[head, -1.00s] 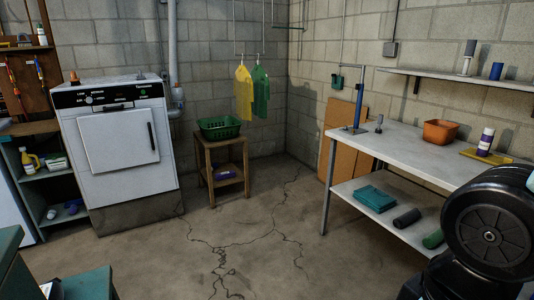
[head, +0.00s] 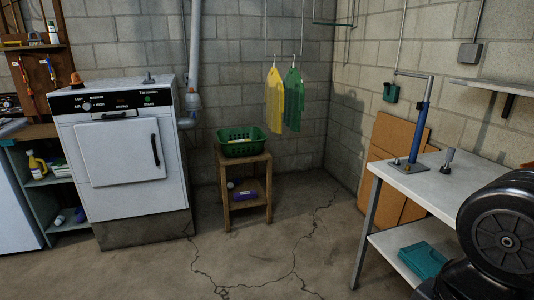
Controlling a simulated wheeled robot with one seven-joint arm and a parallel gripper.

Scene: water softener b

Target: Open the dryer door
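The white dryer (head: 180,205) stands against the back wall at the left of the head view. Its square white door (head: 110,155) is closed, flush with the front. A dark vertical handle (head: 155,150) is on the door's right side. A black control strip runs along the top edge. Part of my arm shows at the lower right, far from the dryer. My gripper is not in view.
A wooden stool (head: 243,205) with a green basket (head: 241,141) stands right of the dryer. An open shelf unit (head: 38,213) stands at its left. A grey workbench (head: 425,188) is at the right. The cracked concrete floor in front of the dryer is clear.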

